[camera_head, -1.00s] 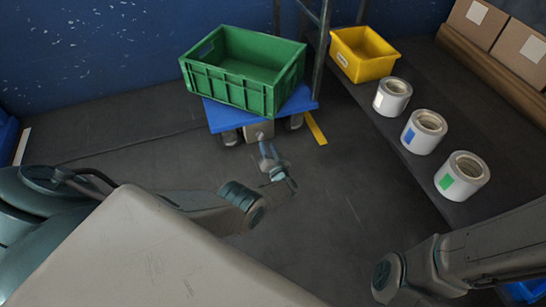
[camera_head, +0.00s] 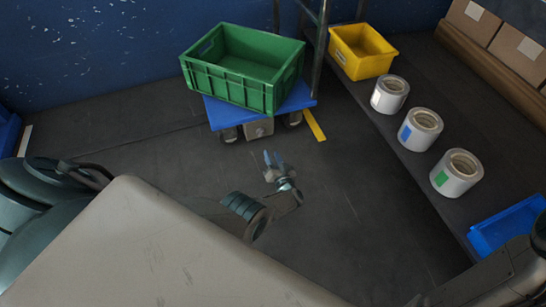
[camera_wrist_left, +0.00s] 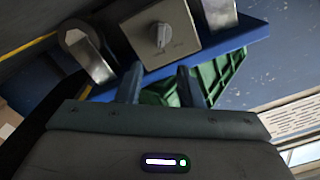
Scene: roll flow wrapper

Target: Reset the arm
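My left gripper (camera_head: 273,158) is over the dark floor in the middle of the head view, its fingers pointing up the picture at the cart. In the left wrist view its two fingers (camera_wrist_left: 158,85) stand apart with nothing between them, so it is open and empty. Behind them are the blue cart deck and a grey box with a knob (camera_wrist_left: 158,35). My right arm (camera_head: 500,275) is in the lower right corner; its gripper does not show.
A green crate (camera_head: 233,90) sits on the blue cart (camera_head: 219,115). A blue tray (camera_head: 508,226) is near my right arm. Floor around my left gripper is clear.

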